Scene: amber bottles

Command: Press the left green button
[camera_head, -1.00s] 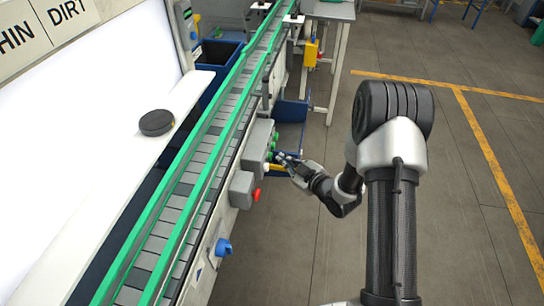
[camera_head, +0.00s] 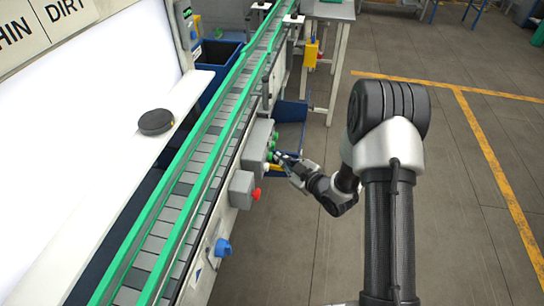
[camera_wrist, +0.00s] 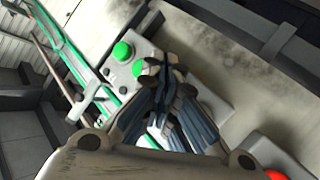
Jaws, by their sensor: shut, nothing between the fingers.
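A grey control box (camera_head: 257,143) on the conveyor's side carries green buttons (camera_head: 270,156). In the wrist view one green button (camera_wrist: 122,51) shows clear on the box. A second green button (camera_wrist: 138,69) is partly hidden by my fingertips. My gripper (camera_head: 278,155) is shut and empty, with its tips right at the box's button face, by the nearer green button. In the wrist view the gripper (camera_wrist: 155,68) overlaps the second button's edge. I cannot tell whether it touches that button or whether it is pushed in.
A smaller grey box with a red button (camera_head: 257,194) sits nearer along the conveyor (camera_head: 190,185). A blue knob (camera_head: 222,247) is lower down. A blue bin (camera_head: 290,125) stands just beyond the gripper. The floor to the right is open.

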